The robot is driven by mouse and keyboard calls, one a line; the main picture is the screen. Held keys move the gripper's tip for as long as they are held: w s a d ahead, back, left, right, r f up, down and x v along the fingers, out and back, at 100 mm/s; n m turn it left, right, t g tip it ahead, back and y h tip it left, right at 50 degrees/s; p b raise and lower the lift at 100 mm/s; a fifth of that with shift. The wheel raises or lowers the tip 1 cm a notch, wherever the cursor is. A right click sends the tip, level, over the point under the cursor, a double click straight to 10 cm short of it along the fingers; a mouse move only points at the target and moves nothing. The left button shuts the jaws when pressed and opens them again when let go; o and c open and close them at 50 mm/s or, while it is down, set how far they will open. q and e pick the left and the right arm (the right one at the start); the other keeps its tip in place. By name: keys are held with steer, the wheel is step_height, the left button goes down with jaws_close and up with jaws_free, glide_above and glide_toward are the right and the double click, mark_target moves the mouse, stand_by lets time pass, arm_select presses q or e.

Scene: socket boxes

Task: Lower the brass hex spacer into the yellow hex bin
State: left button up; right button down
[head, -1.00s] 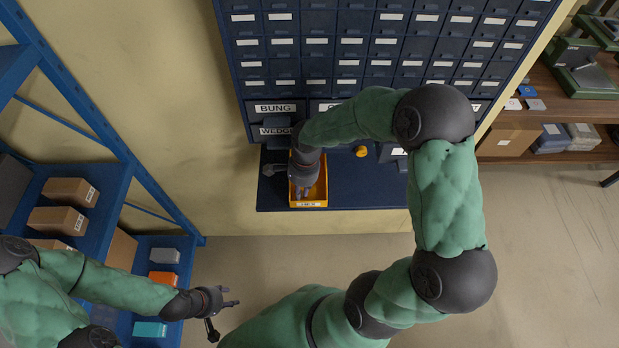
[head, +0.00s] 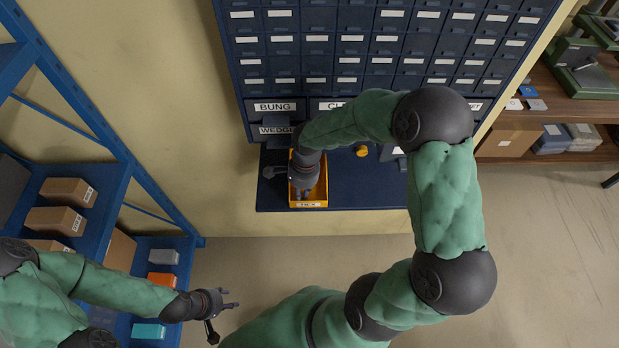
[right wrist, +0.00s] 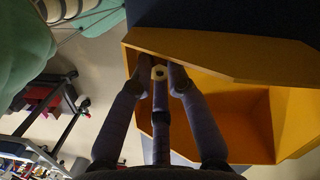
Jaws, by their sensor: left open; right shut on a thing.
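The yellow hex bin (head: 322,187) stands on the dark blue shelf below the drawers; its angled yellow walls (right wrist: 225,62) fill much of the right wrist view. My right gripper (head: 304,194) is inside the bin's outline in the head view, fingers pointing down. The spacer cannot be made out in the head view. My left gripper (head: 232,300) is open and empty, away from the bin at lower left.
The blue shelf (head: 350,190) carries an orange-yellow round piece (head: 361,151) right of the bin. The drawer cabinet (head: 345,60) rises behind. A blue rack (head: 110,180) with boxes stands at left, close to my left arm. The shelf's front strip is clear.

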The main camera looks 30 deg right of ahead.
steer(key=c, duration=1.1)
jaws_free()
steer(key=shift+c, duration=0.2)
step_height(320, 180, up, 7)
steer(key=shift+d+r, duration=0.15)
steer(key=shift+d, duration=0.3)
